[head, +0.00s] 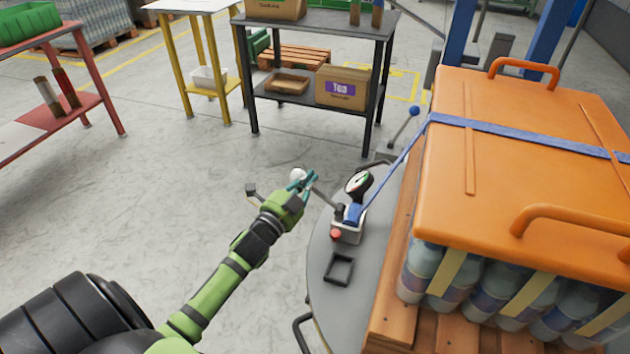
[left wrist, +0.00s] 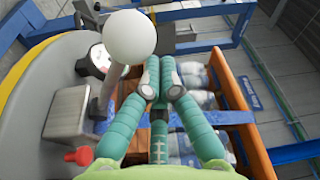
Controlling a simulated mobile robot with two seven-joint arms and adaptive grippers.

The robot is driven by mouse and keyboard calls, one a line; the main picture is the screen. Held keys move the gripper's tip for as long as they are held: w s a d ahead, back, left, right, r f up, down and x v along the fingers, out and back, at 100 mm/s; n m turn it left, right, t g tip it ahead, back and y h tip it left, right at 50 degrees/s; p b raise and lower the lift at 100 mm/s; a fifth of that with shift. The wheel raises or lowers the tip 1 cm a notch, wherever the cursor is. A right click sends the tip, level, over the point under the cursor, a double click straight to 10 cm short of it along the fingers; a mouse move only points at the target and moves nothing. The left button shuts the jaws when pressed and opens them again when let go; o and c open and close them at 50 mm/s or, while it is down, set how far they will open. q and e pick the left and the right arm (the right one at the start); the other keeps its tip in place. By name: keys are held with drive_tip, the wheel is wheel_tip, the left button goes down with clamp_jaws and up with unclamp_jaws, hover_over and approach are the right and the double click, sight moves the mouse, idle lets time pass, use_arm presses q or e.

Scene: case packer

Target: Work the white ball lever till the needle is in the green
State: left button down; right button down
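The white ball (head: 298,174) tops a lever slanting up left from a small grey box (head: 347,230) on a round grey table. It looms large in the left wrist view (left wrist: 130,37). My left gripper (head: 309,178) is right at the ball in the head view. In the left wrist view its teal fingertips (left wrist: 161,80) come together with nothing between them. The ball and its rod are to the left of them; contact cannot be told. The dial gauge (head: 358,184) has a dark rim and white face; its needle is too small to read. My right gripper is out of view.
A red button (head: 336,235) sits on the box's front. A black square frame (head: 339,267) lies on the table (head: 322,290). A blue strap runs from the box to the orange-covered bottle load (head: 530,150) close at right.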

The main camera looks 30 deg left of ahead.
use_arm(q)
drive_tip(key=shift+a+f, duration=0.1)
drive_tip(key=shift+f, duration=0.05)
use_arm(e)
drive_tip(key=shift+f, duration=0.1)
use_arm(q)
drive_tip(key=shift+s+a+f+n, duration=0.1)
drive_tip(key=shift+a+f+n, duration=0.1)
drive_tip(key=shift+n, duration=0.2)
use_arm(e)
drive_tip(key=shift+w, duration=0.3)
use_arm(q)
drive_tip(key=shift+a+f, duration=0.1)
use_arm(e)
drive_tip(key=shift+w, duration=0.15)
use_arm(q)
drive_tip(key=s+a+f+n+t+y+b, duration=0.1)
drive_tip(key=a+f+n+y+b, duration=0.1)
drive_tip(key=f+n+b, duration=0.3)
drive_tip(key=shift+a+f+n+y, duration=0.3)
drive_tip(key=shift+a+f+n, duration=0.5)
drive_tip(key=shift+f+n, duration=1.35)
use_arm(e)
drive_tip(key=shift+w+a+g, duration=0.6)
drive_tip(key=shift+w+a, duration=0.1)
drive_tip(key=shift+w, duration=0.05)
use_arm(q)
drive_tip(key=shift+r+n, duration=0.45)
drive_tip(key=shift+n, duration=0.1)
